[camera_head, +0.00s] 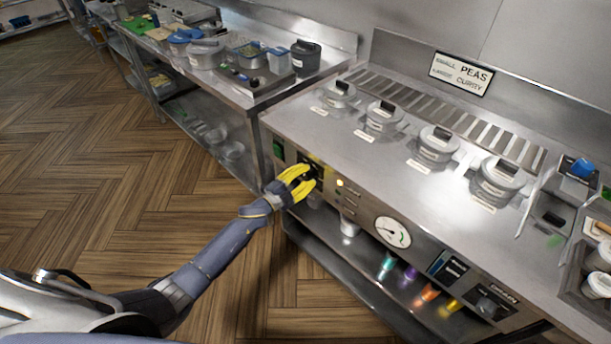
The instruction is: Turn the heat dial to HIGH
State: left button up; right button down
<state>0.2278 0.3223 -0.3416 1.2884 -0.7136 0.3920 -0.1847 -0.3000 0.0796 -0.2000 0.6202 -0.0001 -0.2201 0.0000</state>
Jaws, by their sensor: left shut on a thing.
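My left gripper (300,181), with yellow fingers, is at the left end of the range's front panel. It is shut on the dark heat dial (313,172), which the fingers partly cover. The dial's pointer and the marks around it are hidden or too small to read. The front panel (350,207) also bears a small lit yellow lamp (340,183) and a round white gauge (393,232), both to the right of the gripper. My right gripper does not show.
Several lidded pots (437,144) stand on the range top. A drain knob (487,306) is at the panel's right end. Coloured cups (407,275) are on the shelf below. A steel side table (250,97) stands at the back left. The wooden floor (100,170) is clear.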

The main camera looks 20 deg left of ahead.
pick_arm(q)
jog(key=m, duration=0.7)
jog(key=shift+d+m, duration=0.1)
jog(key=shift+m, duration=0.2)
jog(key=m, duration=0.4)
jog(key=shift+f, duration=0.1)
jog(key=shift+m+g, duration=0.3)
jog(key=shift+m, duration=1.3)
jog(key=shift+f, duration=0.1)
jog(key=o, duration=1.3)
jog(key=shift+c, duration=0.2)
jog(key=shift+s, duration=0.1)
jog(key=v, duration=1.2)
jog(key=shift+f, duration=0.1)
